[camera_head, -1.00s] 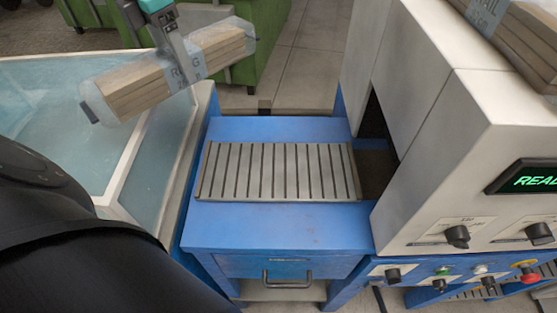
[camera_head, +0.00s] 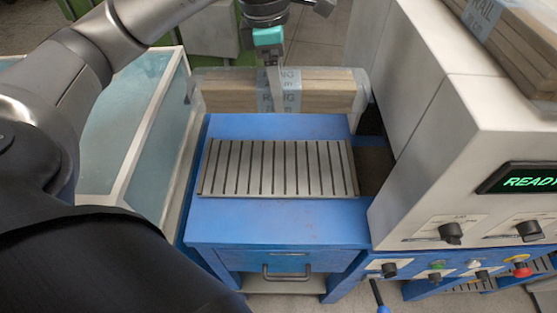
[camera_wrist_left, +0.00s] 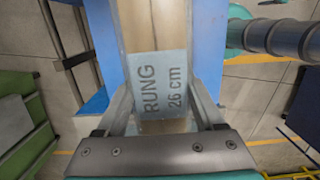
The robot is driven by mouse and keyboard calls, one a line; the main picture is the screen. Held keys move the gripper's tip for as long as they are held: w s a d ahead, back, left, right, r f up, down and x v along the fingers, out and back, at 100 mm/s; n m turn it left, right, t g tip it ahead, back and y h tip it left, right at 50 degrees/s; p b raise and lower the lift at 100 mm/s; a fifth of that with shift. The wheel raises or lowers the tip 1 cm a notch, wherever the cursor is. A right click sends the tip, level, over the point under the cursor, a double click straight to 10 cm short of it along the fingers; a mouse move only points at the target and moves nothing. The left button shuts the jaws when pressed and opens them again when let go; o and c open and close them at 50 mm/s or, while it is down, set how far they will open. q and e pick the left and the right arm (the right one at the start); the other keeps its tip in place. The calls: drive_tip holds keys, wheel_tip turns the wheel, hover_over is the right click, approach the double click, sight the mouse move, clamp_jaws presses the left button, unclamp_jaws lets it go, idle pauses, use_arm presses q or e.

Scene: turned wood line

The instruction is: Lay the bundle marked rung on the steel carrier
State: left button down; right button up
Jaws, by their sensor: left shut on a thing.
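The wrapped bundle of wooden bars marked rung (camera_head: 320,97) hangs level in the head view, above the back edge of the blue table. My left gripper (camera_head: 273,92) is shut on it near its middle, at the label. In the left wrist view the bundle (camera_wrist_left: 150,28) runs away from the jaws, with "RUNG 26 cm" readable between the two fingers (camera_wrist_left: 162,105). The slatted steel carrier (camera_head: 278,169) lies flat and bare on the blue table, nearer than the bundle. My right gripper is not in view.
The blue table (camera_head: 270,222) has free room in front of the carrier. A white machine (camera_head: 460,140) with a "READY" display stands at the right, another wrapped bundle marked rail (camera_head: 510,35) on top. A clear-walled bin (camera_head: 120,140) stands at the left.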

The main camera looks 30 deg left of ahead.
use_arm(q)
wheel_tip(320, 180, down, 20)
drive_tip(key=shift+r+b, duration=0.2)
drive_tip(key=shift+b, duration=0.45)
drive_tip(key=shift+f, duration=0.15)
unclamp_jaws()
drive_tip(key=shift+r, duration=0.4)
wheel_tip(320, 180, up, 12)
drive_tip(key=a, duration=0.1)
drive_tip(key=shift+s+f, duration=0.25)
drive_tip(key=shift+s, duration=0.15)
drive_tip(key=shift+a+f, duration=0.1)
